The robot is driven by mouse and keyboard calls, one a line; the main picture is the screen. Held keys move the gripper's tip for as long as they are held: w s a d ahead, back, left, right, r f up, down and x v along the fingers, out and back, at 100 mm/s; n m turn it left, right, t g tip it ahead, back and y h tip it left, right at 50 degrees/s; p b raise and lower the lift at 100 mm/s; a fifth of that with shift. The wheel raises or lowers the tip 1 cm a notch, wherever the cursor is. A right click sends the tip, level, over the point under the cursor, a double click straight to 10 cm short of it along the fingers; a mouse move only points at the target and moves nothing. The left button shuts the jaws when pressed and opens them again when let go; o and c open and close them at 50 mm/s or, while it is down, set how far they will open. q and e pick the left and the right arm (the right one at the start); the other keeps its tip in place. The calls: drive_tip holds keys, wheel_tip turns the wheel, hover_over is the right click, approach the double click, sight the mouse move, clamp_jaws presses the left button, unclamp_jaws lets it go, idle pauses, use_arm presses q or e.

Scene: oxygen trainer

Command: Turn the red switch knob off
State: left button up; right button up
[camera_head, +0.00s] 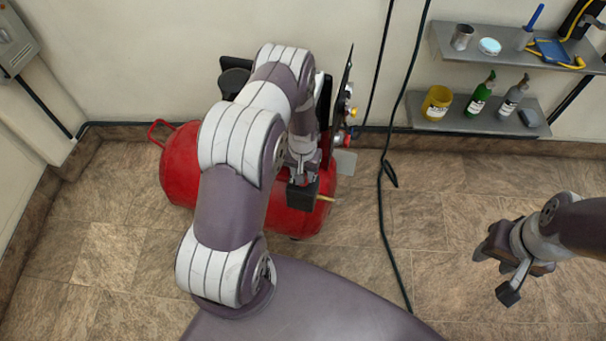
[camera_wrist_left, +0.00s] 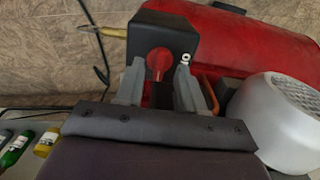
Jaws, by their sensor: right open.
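The red switch knob (camera_wrist_left: 158,62) is on the face of a black box (camera_wrist_left: 178,38) in the left wrist view. The black box also shows in the head view (camera_head: 302,196), at the front of the red tank (camera_head: 180,170); the knob is hidden there. My left gripper (camera_wrist_left: 158,75) is at the box, with its two grey fingers apart on either side of the knob. I cannot tell whether either finger touches it. My right gripper (camera_head: 512,275) hangs open and empty over the floor at the right, far from the box.
A rounded grey-white housing (camera_wrist_left: 285,120) sits close to the left gripper. A black cable (camera_head: 384,210) hangs down the wall onto the floor. Floor between the tank and right gripper is mostly clear.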

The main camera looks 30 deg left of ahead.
use_arm(q)
drive_tip(key=shift+f, duration=0.65)
clamp_jaws()
